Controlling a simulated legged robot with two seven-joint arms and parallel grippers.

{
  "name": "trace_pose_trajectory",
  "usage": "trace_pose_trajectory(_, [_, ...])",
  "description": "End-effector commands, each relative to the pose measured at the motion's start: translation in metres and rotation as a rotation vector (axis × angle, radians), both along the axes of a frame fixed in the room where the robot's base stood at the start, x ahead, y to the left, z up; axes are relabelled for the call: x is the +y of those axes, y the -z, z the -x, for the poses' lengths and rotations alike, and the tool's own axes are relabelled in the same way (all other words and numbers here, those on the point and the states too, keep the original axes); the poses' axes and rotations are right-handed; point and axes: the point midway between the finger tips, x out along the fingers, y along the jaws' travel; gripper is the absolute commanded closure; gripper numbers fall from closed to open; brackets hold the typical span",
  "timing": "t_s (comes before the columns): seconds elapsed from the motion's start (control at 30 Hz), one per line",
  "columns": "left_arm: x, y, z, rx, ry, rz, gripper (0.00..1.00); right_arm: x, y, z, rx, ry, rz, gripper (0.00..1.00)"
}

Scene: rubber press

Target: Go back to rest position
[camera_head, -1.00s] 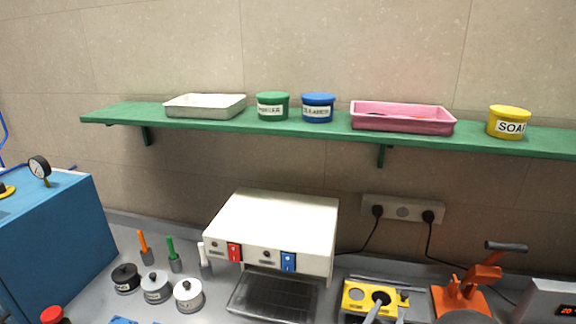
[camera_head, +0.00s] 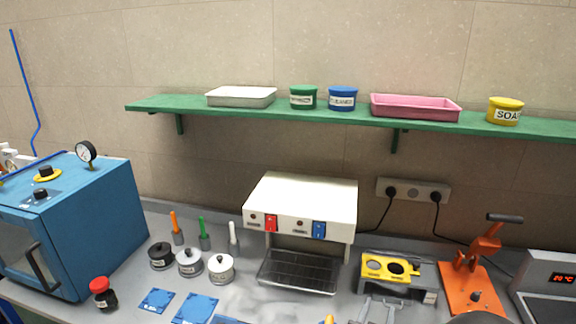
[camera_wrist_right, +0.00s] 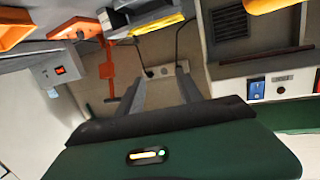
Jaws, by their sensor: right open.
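My right gripper (camera_head: 379,308) shows at the bottom edge of the head view, in front of the yellow-topped device (camera_head: 390,268). Its two grey fingers are apart with nothing between them. In the right wrist view, the open fingers (camera_wrist_right: 161,82) reach toward the wall above the dark green gripper body (camera_wrist_right: 180,155). The wall socket shows in the gap between them. My left gripper is in neither view.
A white machine (camera_head: 302,205) with red and blue switches stands mid-bench. The orange press (camera_head: 470,285) and a grey display box (camera_head: 548,285) stand right, the blue cabinet (camera_head: 85,215) left. Pots and blue squares lie between. A green shelf (camera_head: 350,112) runs above.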

Motion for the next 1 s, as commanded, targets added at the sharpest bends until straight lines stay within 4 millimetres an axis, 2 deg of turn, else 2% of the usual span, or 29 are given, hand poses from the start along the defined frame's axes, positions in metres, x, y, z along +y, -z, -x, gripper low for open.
trace_pose_trajectory(0.2, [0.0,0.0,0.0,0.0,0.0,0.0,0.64,0.026,0.012,-0.003,0.13,-0.158,-0.085,0.57])
trace_pose_trajectory(0.37, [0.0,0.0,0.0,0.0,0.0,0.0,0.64,0.047,0.029,0.012,0.305,-0.297,-0.152,0.57])
trace_pose_trajectory(0.47, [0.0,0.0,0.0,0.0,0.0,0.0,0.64,0.055,0.044,0.036,0.465,-0.381,-0.191,0.57])
trace_pose_trajectory(0.57, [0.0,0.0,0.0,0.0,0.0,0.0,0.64,0.057,0.058,0.076,0.656,-0.441,-0.22,0.57])
trace_pose_trajectory(0.7, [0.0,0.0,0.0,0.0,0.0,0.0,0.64,0.047,0.071,0.137,0.904,-0.469,-0.242,0.57])
trace_pose_trajectory(0.87, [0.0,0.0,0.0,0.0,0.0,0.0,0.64,0.025,0.074,0.208,1.152,-0.445,-0.252,0.57])
trace_pose_trajectory(0.9, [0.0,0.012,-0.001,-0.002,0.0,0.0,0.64,0.021,0.086,0.221,1.196,-0.437,-0.254,0.57])
trace_pose_trajectory(0.93, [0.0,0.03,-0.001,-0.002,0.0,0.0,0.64,0.022,0.106,0.219,1.192,-0.439,-0.255,0.57])
trace_pose_trajectory(1.0, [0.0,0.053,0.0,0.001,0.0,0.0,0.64,0.022,0.128,0.218,1.191,-0.44,-0.254,0.57])
